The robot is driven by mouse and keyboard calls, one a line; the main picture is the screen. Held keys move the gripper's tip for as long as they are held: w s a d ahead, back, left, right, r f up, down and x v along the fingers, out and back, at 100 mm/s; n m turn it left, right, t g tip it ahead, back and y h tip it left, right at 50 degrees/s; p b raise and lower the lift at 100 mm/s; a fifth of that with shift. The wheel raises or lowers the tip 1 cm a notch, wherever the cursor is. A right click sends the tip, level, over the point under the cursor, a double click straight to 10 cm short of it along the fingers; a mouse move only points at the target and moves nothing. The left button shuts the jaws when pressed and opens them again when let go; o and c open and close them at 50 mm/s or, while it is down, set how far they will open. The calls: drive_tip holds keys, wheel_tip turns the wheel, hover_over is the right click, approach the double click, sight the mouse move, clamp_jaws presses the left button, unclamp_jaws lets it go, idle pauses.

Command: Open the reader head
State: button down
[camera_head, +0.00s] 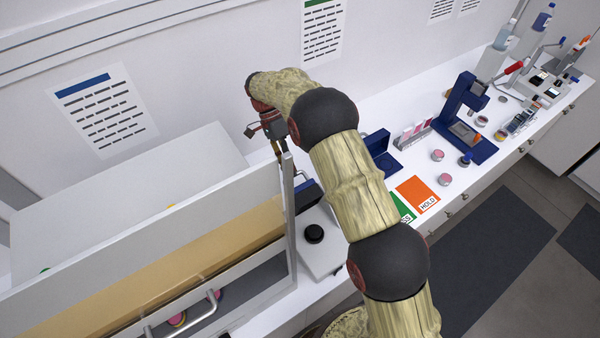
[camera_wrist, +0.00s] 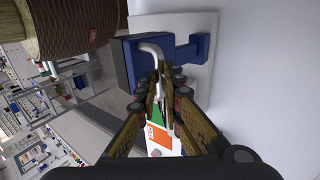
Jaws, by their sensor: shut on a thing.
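The reader has a pale base (camera_head: 328,252) with a black knob (camera_head: 314,233). Its dark blue head (camera_head: 306,194) shows in part beside the upright panel edge, and more of it is seen in the wrist view (camera_wrist: 128,68). A pale bent handle (camera_wrist: 152,48) stands out from the head. My gripper (camera_wrist: 161,78) is shut on this handle, with its fingertips around the lower end. In the head view my gripper (camera_head: 280,152) is above and behind the panel edge, partly hidden. How far the head is tilted I cannot tell.
A large cabinet with a raised clear front (camera_head: 180,255) and metal handle stands close on the left. Right of my arm are the orange HOLD card (camera_head: 418,195), a dark blue open case (camera_head: 382,150), several pink jars and a blue stand (camera_head: 465,110).

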drive_tip(key=shift+w+a+f+b, duration=0.1)
drive_tip(key=shift+w+a+f, duration=0.2)
drive_tip(key=shift+f, duration=0.2)
drive_tip(key=shift+w+a+f+b, duration=0.1)
drive_tip(key=shift+w+a+f, duration=0.2)
drive_tip(key=shift+f, duration=0.2)
drive_tip(key=shift+w+a+f+b, duration=0.1)
drive_tip(key=shift+w+a+f, duration=0.1)
drive_tip(key=shift+w+f, duration=0.25)
drive_tip(key=shift+s, duration=0.1)
drive_tip(key=c, duration=2.3)
unclamp_jaws()
drive_tip(key=shift+o, duration=1.1)
drive_tip(key=shift+w, duration=0.4)
drive_tip(key=shift+o, duration=1)
drive_tip(key=shift+s+r, duration=0.2)
drive_tip(key=shift+r, duration=0.1)
drive_tip(key=shift+w, duration=0.15)
drive_tip(key=shift+a, duration=0.1)
drive_tip(key=v, duration=1.2)
